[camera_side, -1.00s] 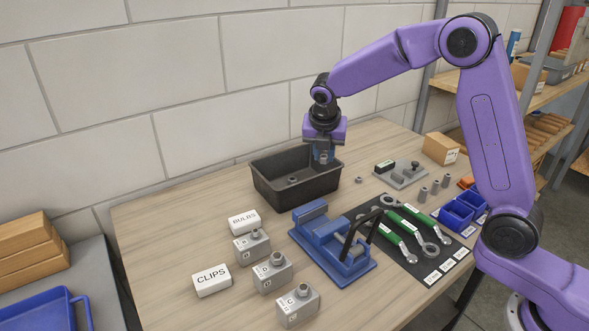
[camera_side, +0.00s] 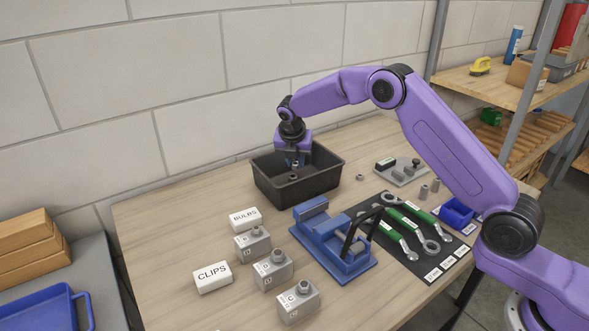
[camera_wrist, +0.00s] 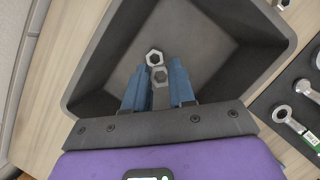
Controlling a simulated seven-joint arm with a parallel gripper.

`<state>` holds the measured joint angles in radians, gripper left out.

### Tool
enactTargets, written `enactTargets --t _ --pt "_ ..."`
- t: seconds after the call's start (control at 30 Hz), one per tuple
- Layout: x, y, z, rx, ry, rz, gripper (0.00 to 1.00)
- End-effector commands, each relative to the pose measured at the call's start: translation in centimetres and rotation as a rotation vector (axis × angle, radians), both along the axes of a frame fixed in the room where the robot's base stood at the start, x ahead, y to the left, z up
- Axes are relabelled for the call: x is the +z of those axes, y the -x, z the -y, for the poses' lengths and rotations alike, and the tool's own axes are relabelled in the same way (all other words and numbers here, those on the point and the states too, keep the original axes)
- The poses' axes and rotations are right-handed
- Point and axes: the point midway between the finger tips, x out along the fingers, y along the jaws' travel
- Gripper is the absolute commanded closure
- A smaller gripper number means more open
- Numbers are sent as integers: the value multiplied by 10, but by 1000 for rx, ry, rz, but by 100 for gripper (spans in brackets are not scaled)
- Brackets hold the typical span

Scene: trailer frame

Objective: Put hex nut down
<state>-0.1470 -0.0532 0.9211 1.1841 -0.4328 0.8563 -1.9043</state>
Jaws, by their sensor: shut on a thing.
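My gripper (camera_side: 297,164) is lowered into the black bin (camera_side: 264,186), its blue fingers pointing down. It is shut on a grey hex nut (camera_wrist: 160,75), which shows between the fingertips in the wrist view. A second hex nut (camera_wrist: 154,57) lies in the bin just beyond the held one. In the wrist view the two nuts look nearly touching; I cannot tell the height gap. The second nut also shows below the fingers in the side view (camera_side: 293,178).
A blue vise-like fixture (camera_side: 340,258) stands in front of the bin. Grey blocks (camera_side: 273,270) and white labelled blocks (camera_side: 212,277) stand to the left. A dark mat (camera_side: 431,258) with green-handled wrenches lies right. Another small nut (camera_side: 360,177) sits on the table right of the bin.

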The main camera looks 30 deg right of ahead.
Motion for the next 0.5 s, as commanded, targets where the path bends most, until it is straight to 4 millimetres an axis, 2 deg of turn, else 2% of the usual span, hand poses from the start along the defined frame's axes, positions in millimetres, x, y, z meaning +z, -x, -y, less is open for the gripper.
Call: enactTargets --t 0.3,0.5 --pt "-34 -4 -1 1 0 -2 100" --pt "-36 -4 0 0 0 0 100"
